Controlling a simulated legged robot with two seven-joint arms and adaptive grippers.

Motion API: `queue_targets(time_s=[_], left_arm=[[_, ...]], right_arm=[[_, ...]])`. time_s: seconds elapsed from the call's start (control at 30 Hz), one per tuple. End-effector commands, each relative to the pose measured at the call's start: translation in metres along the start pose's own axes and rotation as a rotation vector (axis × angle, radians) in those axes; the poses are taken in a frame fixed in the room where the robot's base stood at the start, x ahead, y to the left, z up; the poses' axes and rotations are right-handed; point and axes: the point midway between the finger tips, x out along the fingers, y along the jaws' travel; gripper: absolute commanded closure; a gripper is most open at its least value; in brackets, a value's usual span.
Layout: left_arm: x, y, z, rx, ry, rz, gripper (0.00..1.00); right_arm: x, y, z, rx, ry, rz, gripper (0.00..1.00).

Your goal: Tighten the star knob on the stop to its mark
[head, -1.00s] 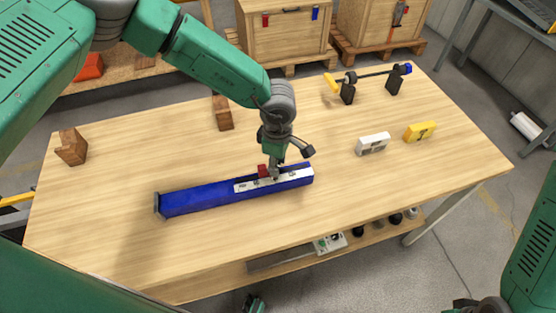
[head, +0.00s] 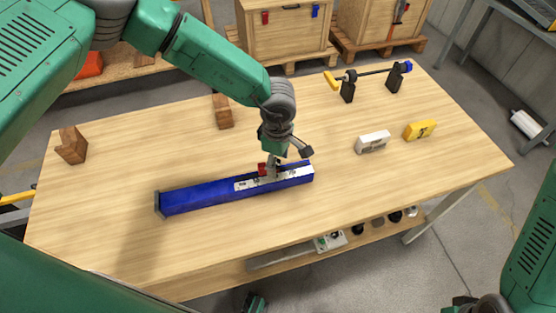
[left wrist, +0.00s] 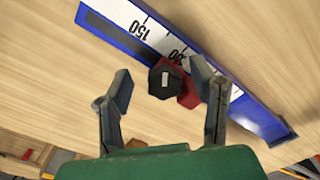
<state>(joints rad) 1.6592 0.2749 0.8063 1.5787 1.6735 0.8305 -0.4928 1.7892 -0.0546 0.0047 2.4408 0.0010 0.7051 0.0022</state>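The stop is a small red block (head: 262,169) on a long blue rail (head: 195,201) with a white scale strip (head: 244,184). The rail lies on the table's front half. In the left wrist view, the dark star knob (left wrist: 166,78) with a pale mark on top sits at the red stop (left wrist: 189,92). My left gripper (head: 274,166) is over the rail at the stop. In the left wrist view its two fingers (left wrist: 160,80) are apart, with the knob between their tips, nearer the right finger. Only what seems my right gripper (head: 255,304) shows at the bottom edge.
Wooden blocks (head: 72,145) (head: 222,111) stand at the left and back. A white block (head: 373,142), a yellow block (head: 420,130) and a yellow-handled rod on black stands (head: 347,88) are at the right. The front right of the table (head: 390,185) is clear.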

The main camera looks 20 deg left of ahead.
Motion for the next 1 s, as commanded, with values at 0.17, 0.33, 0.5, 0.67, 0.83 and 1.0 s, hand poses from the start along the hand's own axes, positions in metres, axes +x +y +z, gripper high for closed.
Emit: queue_targets(time_s=[0.17, 0.33, 0.5, 0.67, 0.83, 1.0], left_arm=[[-0.002, 0.0, 0.0, 0.0, 0.0, 0.0, 0.49], [-0.022, 0.001, 0.0, -0.001, -0.001, 0.002, 0.49], [-0.059, 0.001, 0.0, 0.0, -0.001, 0.002, 0.49], [-0.091, 0.002, 0.0, 0.001, -0.001, 0.002, 0.49], [-0.112, 0.002, 0.0, 0.0, 0.0, -0.001, 0.49], [-0.118, 0.002, 0.0, 0.0, 0.0, -0.002, 0.49]], right_arm=[[-0.001, 0.0, 0.003, 0.0, 0.002, 0.0, 0.62], [-0.001, 0.0, 0.003, 0.0, 0.003, 0.0, 0.62], [-0.001, 0.0, 0.003, 0.0, 0.003, 0.0, 0.62], [-0.001, 0.0, 0.003, 0.0, 0.003, 0.0, 0.62], [-0.001, 0.0, 0.003, 0.0, 0.003, 0.0, 0.62], [-0.001, 0.0, 0.002, 0.0, 0.003, 0.0, 0.62]])
